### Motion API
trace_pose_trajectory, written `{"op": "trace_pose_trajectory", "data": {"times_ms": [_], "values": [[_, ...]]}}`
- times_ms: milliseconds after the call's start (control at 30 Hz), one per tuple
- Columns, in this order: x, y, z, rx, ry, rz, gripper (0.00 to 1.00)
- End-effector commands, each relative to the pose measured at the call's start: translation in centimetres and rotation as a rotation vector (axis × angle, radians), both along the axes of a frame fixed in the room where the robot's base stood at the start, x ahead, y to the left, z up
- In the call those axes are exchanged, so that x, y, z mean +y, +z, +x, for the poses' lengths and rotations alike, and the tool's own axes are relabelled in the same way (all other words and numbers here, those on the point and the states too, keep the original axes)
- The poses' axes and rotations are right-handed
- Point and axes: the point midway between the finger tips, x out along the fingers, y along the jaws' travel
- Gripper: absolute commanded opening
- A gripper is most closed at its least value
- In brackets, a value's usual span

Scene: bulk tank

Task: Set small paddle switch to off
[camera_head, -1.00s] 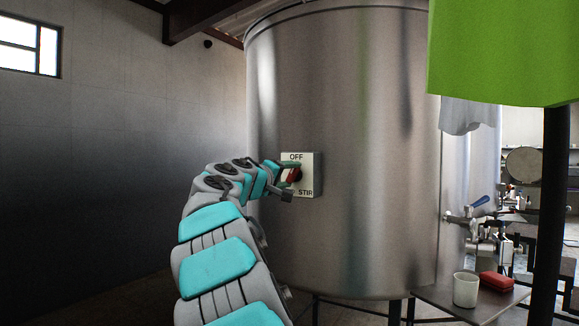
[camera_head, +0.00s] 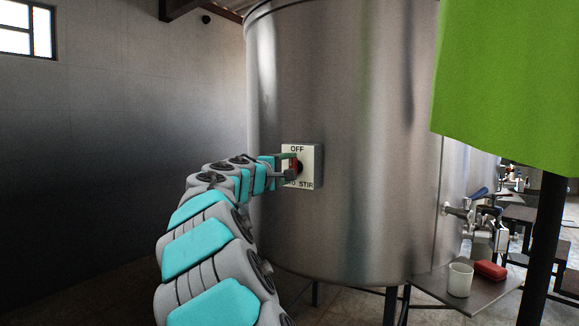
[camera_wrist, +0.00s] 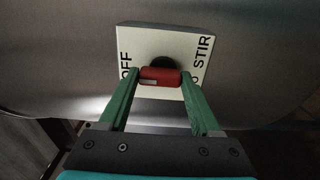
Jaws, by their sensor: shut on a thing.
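The small paddle switch is a red paddle (camera_head: 298,164) on a black round hub, on a white plate (camera_head: 314,168). The plate is fixed to the steel tank and reads OFF at its top and STIR at its bottom right. In the head view the paddle looks about upright, partly hidden by my gripper (camera_head: 291,165). In the wrist view the red paddle (camera_wrist: 160,76) lies between the green fingertips of my gripper (camera_wrist: 159,77), which is shut on its ends. Its pale mark is at the end nearer OFF. Part of the lower lettering is hidden.
The large steel tank (camera_head: 360,110) fills the middle. A green hanging sheet (camera_head: 510,80) and a dark post (camera_head: 545,240) stand at the right. A white cup (camera_head: 460,279) and a red object (camera_head: 490,270) rest on a small table. Valve fittings stick out at the tank's right.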

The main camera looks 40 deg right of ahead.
Motion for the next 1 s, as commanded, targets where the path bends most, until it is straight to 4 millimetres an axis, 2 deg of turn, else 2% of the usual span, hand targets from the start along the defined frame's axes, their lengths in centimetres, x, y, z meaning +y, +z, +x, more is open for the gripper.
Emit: {"op": "trace_pose_trajectory", "data": {"times_ms": [300,333,567,867,1000], "values": [[0.04,-0.09,0.07,0.0,0.002,0.001,0.09],[0.04,-0.08,0.08,0.0,0.002,0.001,0.68],[0.03,-0.05,0.05,0.0,0.001,0.0,0.94],[0.12,-0.03,0.01,-0.001,0.001,0.0,0.95],[0.83,-0.08,-0.24,0.0,0.002,0.0,0.95]]}}
